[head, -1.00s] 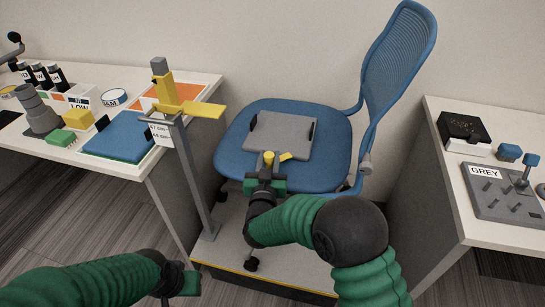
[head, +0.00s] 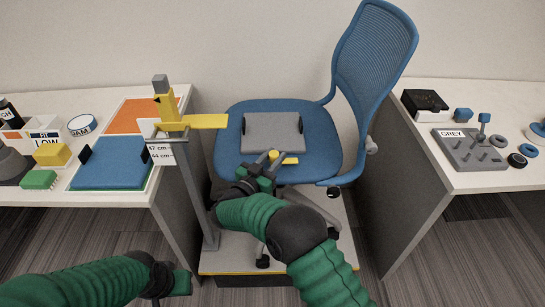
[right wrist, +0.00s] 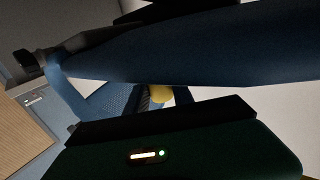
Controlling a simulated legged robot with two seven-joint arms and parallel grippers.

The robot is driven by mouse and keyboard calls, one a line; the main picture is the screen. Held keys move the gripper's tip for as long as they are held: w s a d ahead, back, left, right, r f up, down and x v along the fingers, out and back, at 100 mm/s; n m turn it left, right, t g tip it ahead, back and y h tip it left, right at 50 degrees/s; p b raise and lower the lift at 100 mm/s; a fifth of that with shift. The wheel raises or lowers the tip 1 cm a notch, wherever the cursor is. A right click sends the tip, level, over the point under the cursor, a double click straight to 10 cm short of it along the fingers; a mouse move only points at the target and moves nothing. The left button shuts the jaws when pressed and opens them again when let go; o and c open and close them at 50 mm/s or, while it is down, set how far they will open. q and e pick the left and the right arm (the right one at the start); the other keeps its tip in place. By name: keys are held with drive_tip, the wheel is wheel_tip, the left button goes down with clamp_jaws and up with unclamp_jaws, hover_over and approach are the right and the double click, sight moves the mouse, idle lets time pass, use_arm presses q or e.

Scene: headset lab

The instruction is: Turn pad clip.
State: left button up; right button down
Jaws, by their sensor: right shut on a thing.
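A grey pad (head: 272,132) lies on the blue chair seat (head: 232,160), with small dark upright pieces at its left and right sides. At its front is a yellow clip (head: 287,160) with a round knob and a short arm pointing right. My right gripper (head: 267,166) is shut on the yellow clip at the seat's front edge and hides part of it. In the right wrist view the yellow clip (right wrist: 160,95) shows small below the blue seat (right wrist: 190,55). My left gripper (head: 181,283) hangs low at the left, apart from everything; its jaws are unclear.
A grey post with a yellow arm (head: 207,121) stands left of the chair. The left table holds a blue pad (head: 110,172) and an orange sheet (head: 140,114). The right table holds a grey peg board (head: 468,150) and a black box (head: 424,104).

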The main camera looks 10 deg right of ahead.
drive_tip(key=shift+r, duration=0.1)
idle(0.3)
drive_tip(key=c, duration=1.1)
unclamp_jaws()
drive_tip(key=shift+w+a, duration=0.1)
